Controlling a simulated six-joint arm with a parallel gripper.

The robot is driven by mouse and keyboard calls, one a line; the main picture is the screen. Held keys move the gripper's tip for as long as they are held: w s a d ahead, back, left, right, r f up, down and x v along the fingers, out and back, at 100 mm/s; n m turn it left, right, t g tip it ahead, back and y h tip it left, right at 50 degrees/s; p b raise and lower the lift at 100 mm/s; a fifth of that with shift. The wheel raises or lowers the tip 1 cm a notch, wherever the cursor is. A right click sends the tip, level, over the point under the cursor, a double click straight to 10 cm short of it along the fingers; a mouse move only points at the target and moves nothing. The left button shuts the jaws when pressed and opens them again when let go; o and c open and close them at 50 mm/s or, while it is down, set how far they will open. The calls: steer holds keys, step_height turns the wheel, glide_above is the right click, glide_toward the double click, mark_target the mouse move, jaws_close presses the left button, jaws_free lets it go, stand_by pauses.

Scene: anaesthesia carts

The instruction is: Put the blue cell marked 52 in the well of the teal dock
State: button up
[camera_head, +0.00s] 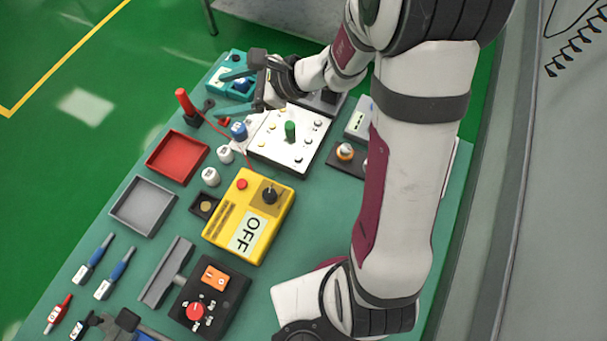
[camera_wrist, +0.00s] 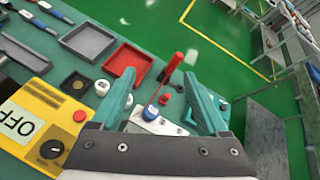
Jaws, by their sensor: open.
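The blue cell (camera_head: 239,131) stands upright at the left corner of the white panel, with a pale mark too small to read. In the wrist view the blue cell (camera_wrist: 150,112) shows between the fingers, closer to the left one. My gripper (camera_head: 220,95) is open and empty, held above the table's far end; its teal fingers spread wide in the wrist view (camera_wrist: 158,80). The teal dock (camera_head: 238,57) appears to be at the far end of the table, partly hidden by my gripper. Its well cannot be made out clearly.
A red upright handle (camera_head: 186,102) stands left of the blue cell. Two white cylinders (camera_head: 225,153) (camera_head: 210,177), a red tray (camera_head: 178,155), a grey tray (camera_head: 144,206) and a yellow box (camera_head: 247,216) are nearer. The white panel (camera_head: 273,149) carries a green peg (camera_head: 290,131).

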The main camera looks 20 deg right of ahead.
steer(key=s+a+r+n+g+h, duration=0.1)
steer(key=s+r+n+g, duration=0.15)
steer(key=s+n, duration=0.45)
steer(key=s+a+r+n+g+h, duration=0.1)
steer(key=s+a+r+n+g, duration=0.2)
steer(key=s, duration=0.8)
steer(key=s+d+f+n+g+h, duration=0.1)
steer(key=s+d+f+n+h, duration=0.1)
steer(key=s+d+n+h, duration=0.3)
steer(key=s+d+h, duration=0.1)
steer(key=s+d, duration=0.3)
steer(key=shift+d+f+h, duration=0.15)
steer(key=shift+d+h, duration=0.1)
steer(key=shift+h, duration=0.05)
